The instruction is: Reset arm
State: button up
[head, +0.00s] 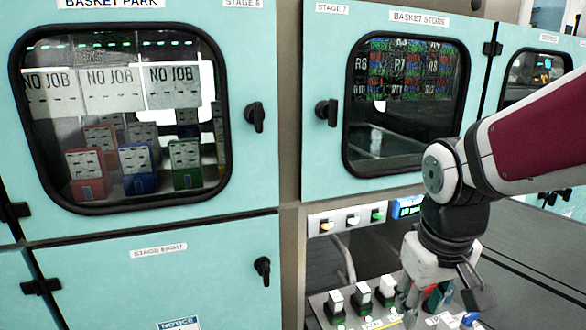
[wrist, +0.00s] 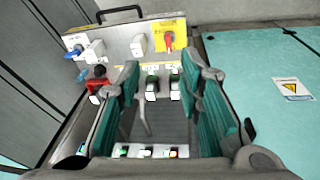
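My gripper (head: 441,297) hangs from my bent arm at the right of the head view, pointing down over a sloped control panel (head: 395,318). In the wrist view my gripper (wrist: 160,68) shows two green-padded fingers spread apart with nothing held between them. The panel's switches show beyond and between the fingers in that view. The head view does not clearly show whether the fingertips touch the panel.
Turquoise cabinets stand behind, with a Basket Park window (head: 120,110) and a Basket Store window (head: 405,100). Black door latches (head: 255,117) stick out. In the wrist view, a red rotary switch on a yellow plate (wrist: 169,40) and a blue connector (wrist: 75,51) stand near the fingers.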

jog(key=s+r+m+t+p, duration=0.1)
jog(key=s+r, duration=0.3)
jog(key=s, duration=0.3)
jog(key=s+r+t+p, duration=0.1)
jog(key=s+r+p, duration=0.1)
jog(key=s+r, duration=0.3)
jog(key=shift+s+a+m+y, duration=0.2)
jog(key=shift+s+m+y, duration=0.2)
jog(key=shift+s, duration=0.7)
jog(key=shift+r, duration=0.1)
